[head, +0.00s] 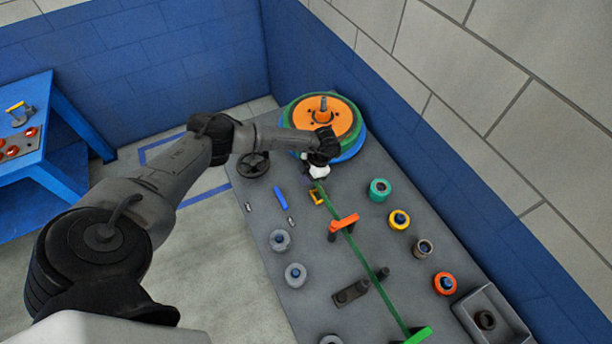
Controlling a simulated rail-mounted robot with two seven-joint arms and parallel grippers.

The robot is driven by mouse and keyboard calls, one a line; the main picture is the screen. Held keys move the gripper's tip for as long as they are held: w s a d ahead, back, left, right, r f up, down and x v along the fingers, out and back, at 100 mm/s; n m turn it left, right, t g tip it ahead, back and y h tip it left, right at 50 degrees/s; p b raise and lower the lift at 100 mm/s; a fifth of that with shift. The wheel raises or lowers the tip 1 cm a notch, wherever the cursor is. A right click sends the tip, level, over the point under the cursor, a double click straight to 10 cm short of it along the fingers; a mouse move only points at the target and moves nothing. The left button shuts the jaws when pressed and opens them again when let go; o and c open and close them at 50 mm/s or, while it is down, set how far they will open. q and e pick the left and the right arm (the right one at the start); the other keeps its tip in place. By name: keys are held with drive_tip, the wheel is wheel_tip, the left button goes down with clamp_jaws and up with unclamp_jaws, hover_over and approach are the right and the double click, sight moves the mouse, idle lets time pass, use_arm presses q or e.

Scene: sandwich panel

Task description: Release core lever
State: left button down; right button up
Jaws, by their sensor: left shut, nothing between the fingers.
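My left arm reaches across from the left. Its gripper (319,172) is shut and empty, low over the far end of the table. Just in front of it lies the upper end of a long thin green bar (363,256); I cannot tell whether they touch. The bar runs down to a green block (418,336) at the bottom edge. An orange handle-like piece (343,222) sits at the bar's upper part, and a small yellow bracket (316,197) is beside the bar's end. I cannot tell which part is the core lever. My right gripper is not in view.
A round stack with an orange disc (321,116) stands behind the gripper. A black handwheel (252,165) is left of it. Teal (380,189), yellow (399,219) and orange (444,283) ringed parts line the right side. A grey tray (491,318) is lower right, near the wall.

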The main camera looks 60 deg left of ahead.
sight(281, 200)
use_arm(q)
drive_tip(key=x, duration=0.6)
drive_tip(key=shift+s+f, duration=0.15)
drive_tip(key=shift+f, duration=0.1)
drive_tip(key=s+p, duration=0.2)
drive_tip(key=s, duration=0.1)
drive_tip(key=shift+a+r, duration=0.15)
drive_tip(key=shift+a, duration=0.1)
drive_tip(key=shift+s, duration=0.45)
drive_tip(key=shift+s+a+p, duration=0.1)
drive_tip(key=shift+s+p, duration=0.05)
drive_tip(key=shift+p, duration=0.15)
